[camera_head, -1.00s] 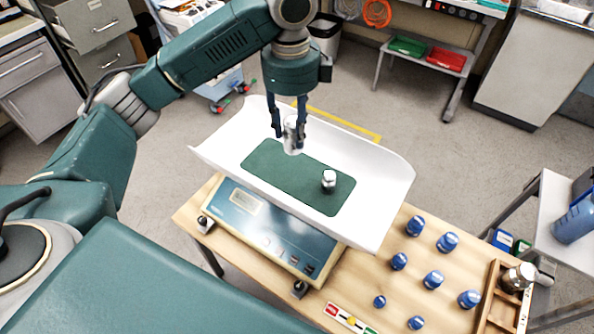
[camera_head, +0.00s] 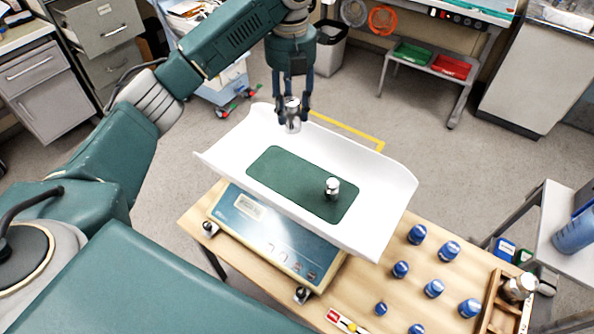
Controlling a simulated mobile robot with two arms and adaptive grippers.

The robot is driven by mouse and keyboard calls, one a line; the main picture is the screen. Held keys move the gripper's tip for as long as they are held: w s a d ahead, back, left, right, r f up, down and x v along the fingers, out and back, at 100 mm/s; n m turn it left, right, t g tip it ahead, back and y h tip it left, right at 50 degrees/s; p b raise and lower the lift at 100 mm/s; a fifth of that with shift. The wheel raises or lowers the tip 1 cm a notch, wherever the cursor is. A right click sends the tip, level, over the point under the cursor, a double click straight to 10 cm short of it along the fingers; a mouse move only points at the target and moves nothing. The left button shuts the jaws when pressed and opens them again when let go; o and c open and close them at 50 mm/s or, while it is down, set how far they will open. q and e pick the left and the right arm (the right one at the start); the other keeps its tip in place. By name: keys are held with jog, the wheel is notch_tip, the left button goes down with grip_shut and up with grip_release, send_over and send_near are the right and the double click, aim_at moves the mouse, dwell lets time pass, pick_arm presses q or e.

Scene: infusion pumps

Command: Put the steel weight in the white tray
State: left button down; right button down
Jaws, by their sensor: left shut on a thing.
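My left gripper (camera_head: 293,117) is shut on a steel weight (camera_head: 292,122), a shiny cylinder with a small knob on top. It holds the weight upright over the far part of the white tray (camera_head: 385,193); I cannot tell its exact height. The tray is a wide curved pan on a blue-and-cream scale (camera_head: 275,240), with a dark green mat (camera_head: 285,180) in it. Another steel weight (camera_head: 332,188) stands on the right part of the mat. My right gripper is not in view.
The scale stands on a wooden table (camera_head: 365,290). Several blue-capped containers (camera_head: 433,288) stand right of it. A wooden box (camera_head: 492,300) with a metal cylinder (camera_head: 520,286) is at the table's right end. A grey side table (camera_head: 550,225) stands beyond.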

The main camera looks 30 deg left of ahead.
aim_at(292, 129)
pick_arm(q)
notch_tip(292, 129, down, 19)
jog(key=p, duration=0.3)
jog(key=shift+w+r+p, duration=0.1)
jog(key=shift+r+p, duration=0.1)
jog(key=shift+p, duration=0.2)
jog(key=shift+f, duration=0.1)
jog(key=c, duration=1.3)
grip_release()
jog(key=shift+f, duration=0.1)
jog(key=shift+c, duration=0.2)
jog(key=shift+o, duration=0.9)
jog(key=shift+s, duration=0.2)
notch_tip(292, 129, up, 12)
jog(key=b, duration=0.3)
jog(key=shift+r+b, duration=0.2)
jog(key=shift+b, duration=0.1)
